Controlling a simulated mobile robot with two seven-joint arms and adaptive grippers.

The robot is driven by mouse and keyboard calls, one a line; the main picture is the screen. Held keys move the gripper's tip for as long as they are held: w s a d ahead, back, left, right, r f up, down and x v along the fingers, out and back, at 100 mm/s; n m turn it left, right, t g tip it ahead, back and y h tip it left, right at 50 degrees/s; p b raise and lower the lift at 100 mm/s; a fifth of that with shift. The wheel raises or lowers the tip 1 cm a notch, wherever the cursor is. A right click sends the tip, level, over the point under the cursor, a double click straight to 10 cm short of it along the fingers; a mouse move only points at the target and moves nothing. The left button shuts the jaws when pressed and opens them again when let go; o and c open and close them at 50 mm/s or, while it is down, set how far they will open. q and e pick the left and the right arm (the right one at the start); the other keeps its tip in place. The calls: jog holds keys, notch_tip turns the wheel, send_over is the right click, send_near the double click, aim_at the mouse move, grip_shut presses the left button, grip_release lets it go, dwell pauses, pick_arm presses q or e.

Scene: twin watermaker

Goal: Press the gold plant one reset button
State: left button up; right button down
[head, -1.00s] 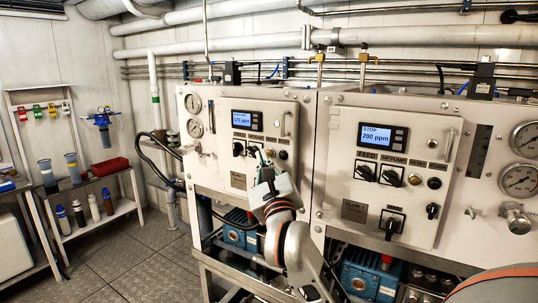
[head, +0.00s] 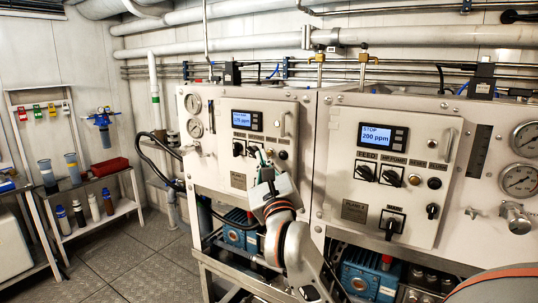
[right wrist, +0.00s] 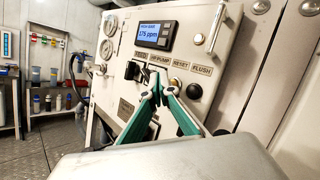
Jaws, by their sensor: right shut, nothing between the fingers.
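The plant one panel (head: 222,170) is the left grey cabinet face, with a lit display (head: 247,121) above a row of controls. In the right wrist view the panel's labels include RESET (right wrist: 181,65) and FLUSH (right wrist: 202,70). My right gripper (head: 263,160) is shut and empty, with its fingertips in front of that row. A dark button (right wrist: 195,90) sits below FLUSH. My left gripper is not in view.
Black knobs (head: 238,149) sit left of my fingertips, and a handle (right wrist: 217,30) stands out at the panel's upper right. A similar cabinet panel (head: 400,215) with its own display is to the right. Shelves with bottles (head: 95,207) stand far left; the floor between is clear.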

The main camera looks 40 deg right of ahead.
jog(key=shift+w+d, duration=0.15)
jog(key=shift+d, duration=0.25)
jog(key=shift+w+d, duration=0.2)
jog(key=shift+d, duration=0.2)
dwell(0.8)
dwell(0.3)
jog(key=shift+s+a+p, duration=0.35)
jog(key=shift+a+p, duration=0.1)
jog(key=shift+a, duration=0.35)
jog(key=a, duration=0.1)
jog(key=s+a+p, duration=0.1)
jog(key=a, duration=0.1)
jog(key=s+a, duration=0.1)
jog(key=shift+a, duration=0.3)
